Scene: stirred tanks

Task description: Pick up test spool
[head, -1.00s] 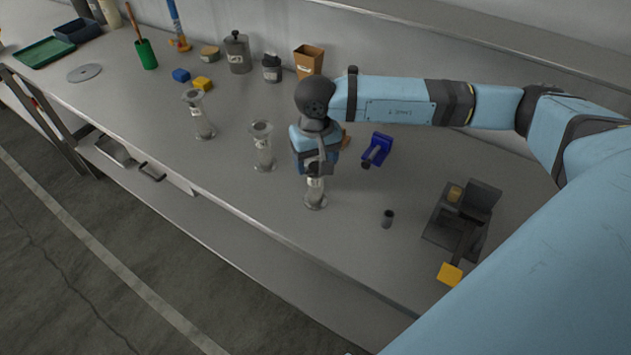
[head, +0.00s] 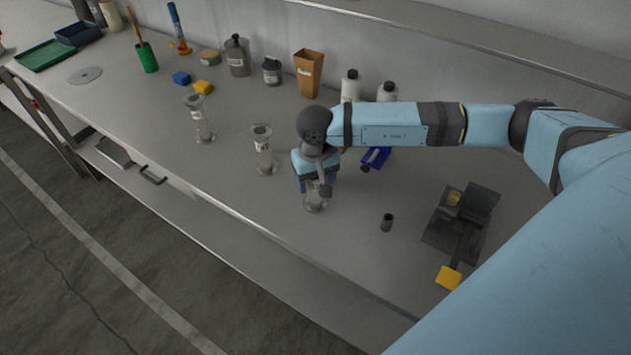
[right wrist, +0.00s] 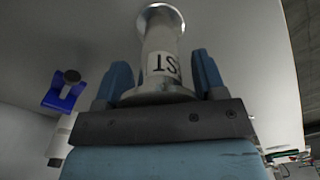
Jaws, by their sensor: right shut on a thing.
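The test spool is a clear-grey flanged spool; in the head view only its lower end (head: 315,205) shows under my right gripper (head: 317,184), standing on the bench. In the right wrist view the spool (right wrist: 160,42) lies between the two blue fingers (right wrist: 166,82) and carries a white label with dark letters. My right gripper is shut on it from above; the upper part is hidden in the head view. Two similar spools, one in the middle (head: 264,152) and one further left (head: 201,122), stand upright and apart from it. My left gripper is not in view.
A small dark cylinder (head: 387,222) and a dark fixture with yellow parts (head: 441,240) stand to the right. A blue holder (head: 374,160) is behind the arm. Bottles and a brown bin (head: 309,76) line the wall. The bench's front edge (head: 270,232) is close.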

